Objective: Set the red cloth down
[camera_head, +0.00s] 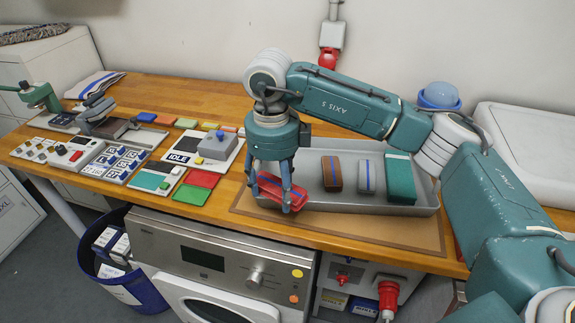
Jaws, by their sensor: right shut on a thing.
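My right gripper (273,190) points down at the left end of the grey tray and is shut on the red cloth (296,194), a folded bundle with a blue stripe. The cloth is over the tray's left part, partly hidden by the fingers; I cannot tell whether it touches the tray floor. In the grey tray (430,203), a brown folded cloth (332,174), a grey one (366,175) and a teal one (400,180) lie in a row to the right, each with a stripe. My left gripper is not in view.
The tray stands on a brown mat (330,227) near the wooden table's front edge. To the left lie a red card (203,178), a green card (190,195) and an IDLE panel (182,158). A blue bin (140,290) stands below.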

